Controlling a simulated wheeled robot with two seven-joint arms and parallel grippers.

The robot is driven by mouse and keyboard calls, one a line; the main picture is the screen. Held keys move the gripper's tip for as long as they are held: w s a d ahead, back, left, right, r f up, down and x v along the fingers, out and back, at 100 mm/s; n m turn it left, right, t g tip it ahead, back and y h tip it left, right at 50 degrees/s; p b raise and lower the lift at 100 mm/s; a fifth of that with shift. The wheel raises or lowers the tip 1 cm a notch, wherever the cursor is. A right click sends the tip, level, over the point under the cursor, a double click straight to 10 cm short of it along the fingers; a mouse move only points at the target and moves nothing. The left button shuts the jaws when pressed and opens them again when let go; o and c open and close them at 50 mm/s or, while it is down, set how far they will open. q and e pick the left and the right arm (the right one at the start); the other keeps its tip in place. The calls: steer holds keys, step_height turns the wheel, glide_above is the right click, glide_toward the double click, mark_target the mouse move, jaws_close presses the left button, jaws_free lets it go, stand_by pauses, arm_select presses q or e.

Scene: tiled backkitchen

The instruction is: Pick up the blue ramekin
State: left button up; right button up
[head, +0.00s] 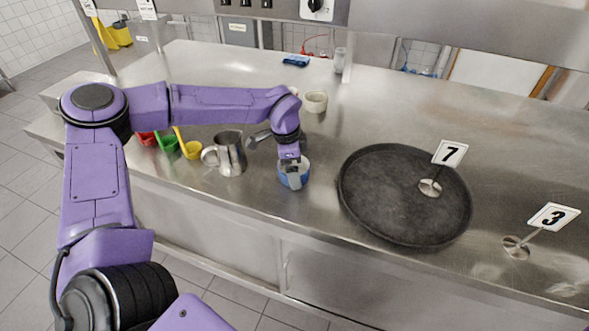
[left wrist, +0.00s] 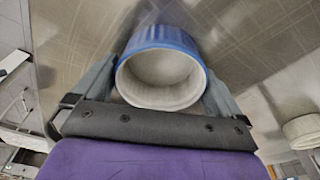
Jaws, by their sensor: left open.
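The blue ramekin (head: 293,178) stands on the steel counter near its front edge, partly covered by my left gripper (head: 291,172) in the head view. In the left wrist view the blue ramekin (left wrist: 160,66) has a ribbed blue outside and a pale inside. My left gripper (left wrist: 160,95) is open, with one finger on each side of the ramekin. I cannot tell whether the fingers touch it. My right gripper is in neither view.
A steel jug (head: 229,154) stands just left of the ramekin. A dark round tray (head: 385,205) with a number 7 sign (head: 450,153) lies to the right. A cream ramekin (head: 315,101) stands behind. Coloured measuring cups (head: 192,150) lie left of the jug.

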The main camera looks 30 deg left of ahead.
arm_select(q)
steer(key=shift+s, duration=0.15)
steer(key=c, duration=0.8)
